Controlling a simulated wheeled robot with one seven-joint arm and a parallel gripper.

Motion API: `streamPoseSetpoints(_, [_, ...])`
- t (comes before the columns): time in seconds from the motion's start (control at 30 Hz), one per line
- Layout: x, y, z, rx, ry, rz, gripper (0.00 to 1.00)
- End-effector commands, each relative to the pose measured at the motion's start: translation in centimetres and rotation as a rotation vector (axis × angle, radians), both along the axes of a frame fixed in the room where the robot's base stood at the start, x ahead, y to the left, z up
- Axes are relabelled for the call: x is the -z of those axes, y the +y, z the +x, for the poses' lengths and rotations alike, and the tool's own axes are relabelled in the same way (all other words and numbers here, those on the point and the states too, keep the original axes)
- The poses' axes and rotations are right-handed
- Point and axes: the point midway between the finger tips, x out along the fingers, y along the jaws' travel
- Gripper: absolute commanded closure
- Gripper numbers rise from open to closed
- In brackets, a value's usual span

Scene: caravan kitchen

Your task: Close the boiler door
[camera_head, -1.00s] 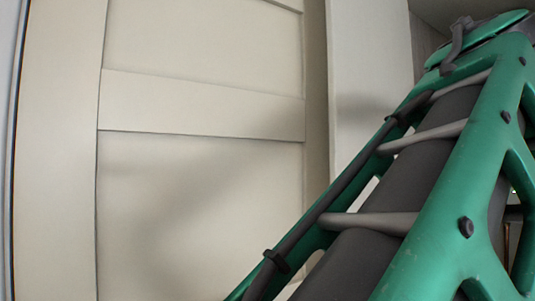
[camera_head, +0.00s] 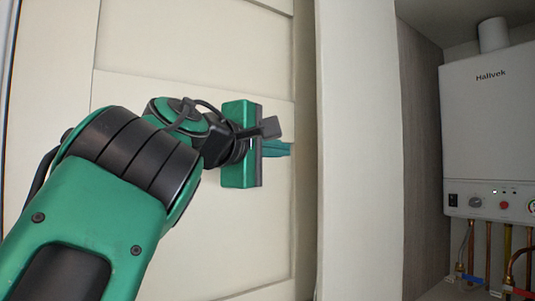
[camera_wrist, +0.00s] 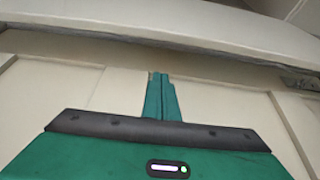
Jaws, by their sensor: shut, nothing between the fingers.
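A large cream panelled door (camera_head: 190,85), which I take to be the boiler door, fills the left of the head view. To its right, the white boiler (camera_head: 487,130) shows uncovered inside an open cupboard. My gripper (camera_head: 288,149) is in front of the door near its right edge, its fingers pointing right. In the wrist view, the shut, empty fingers (camera_wrist: 160,78) show against the cream panelling (camera_wrist: 105,85). I cannot tell whether they touch it. My arm hides part of the door, and no handle shows.
A pale upright panel (camera_head: 357,150) stands between the door and the boiler cupboard, with a grey side wall (camera_head: 421,140) behind it. Copper pipes (camera_head: 488,250) and valves hang below the boiler. A pale ledge (camera_wrist: 160,28) crosses the top of the wrist view.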

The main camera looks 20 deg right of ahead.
Motion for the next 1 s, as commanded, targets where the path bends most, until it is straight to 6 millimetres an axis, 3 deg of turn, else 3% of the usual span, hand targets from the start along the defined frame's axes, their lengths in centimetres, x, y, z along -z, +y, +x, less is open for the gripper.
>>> streamPoseSetpoints(0.3, [0.0, -4.6, 4.0, 0.004, -0.002, 0.002, 1.0])
streamPoseSetpoints(0.6, [-0.1, -5.7, 0.6, 0.0, -0.004, 0.002, 1.0])
streamPoseSetpoints(1.0, [0.0, -6.3, 0.2, -0.001, -0.004, 0.003, 1.0])
